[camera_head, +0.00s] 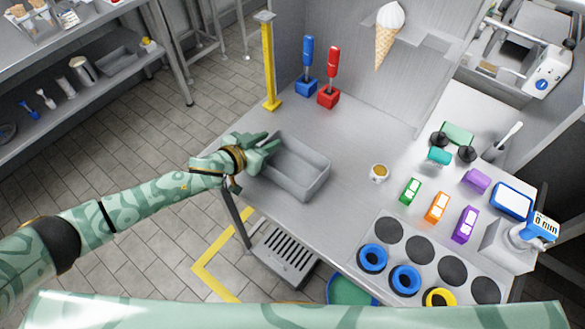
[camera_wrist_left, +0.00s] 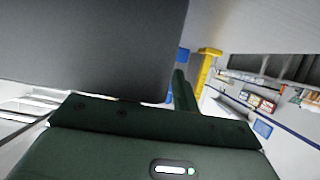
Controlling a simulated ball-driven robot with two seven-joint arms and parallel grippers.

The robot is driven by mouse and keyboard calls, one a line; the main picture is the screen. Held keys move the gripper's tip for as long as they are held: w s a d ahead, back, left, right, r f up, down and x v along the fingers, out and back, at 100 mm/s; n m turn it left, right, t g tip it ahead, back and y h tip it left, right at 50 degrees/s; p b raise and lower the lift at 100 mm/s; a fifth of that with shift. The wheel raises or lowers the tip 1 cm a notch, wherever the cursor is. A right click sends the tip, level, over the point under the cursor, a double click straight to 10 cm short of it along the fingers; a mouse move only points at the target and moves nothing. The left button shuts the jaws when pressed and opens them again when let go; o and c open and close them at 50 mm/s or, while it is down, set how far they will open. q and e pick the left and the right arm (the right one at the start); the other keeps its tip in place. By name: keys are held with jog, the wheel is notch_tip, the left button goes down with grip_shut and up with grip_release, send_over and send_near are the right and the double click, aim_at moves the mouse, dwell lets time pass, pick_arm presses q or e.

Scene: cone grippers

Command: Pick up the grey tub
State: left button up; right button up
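The grey tub (camera_head: 301,184) is an open rectangular box standing on the steel table, left of its middle. My left gripper (camera_head: 262,145) is at the tub's left end, its fingers at the rim near the back left corner. The two fingers show apart in the head view, but I cannot tell whether they press on the tub's wall. In the left wrist view the tub (camera_wrist_left: 90,45) fills the upper left as a dark grey surface. One green finger (camera_wrist_left: 183,92) stands beside its edge; the other is hidden. My right gripper is not in view.
A yellow post (camera_head: 268,65) and blue (camera_head: 307,65) and red (camera_head: 332,75) upright tools stand behind the tub. A small cup (camera_head: 379,173) is to its right. Coloured blocks and rings lie farther right. Bare steel table (camera_head: 345,140) lies between the tub and cup.

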pick_arm(q)
jog(key=shift+w+d+f, duration=0.1)
jog(key=shift+w+d, duration=0.05)
jog(key=shift+w, duration=0.05)
jog(key=shift+s, duration=0.1)
grip_shut()
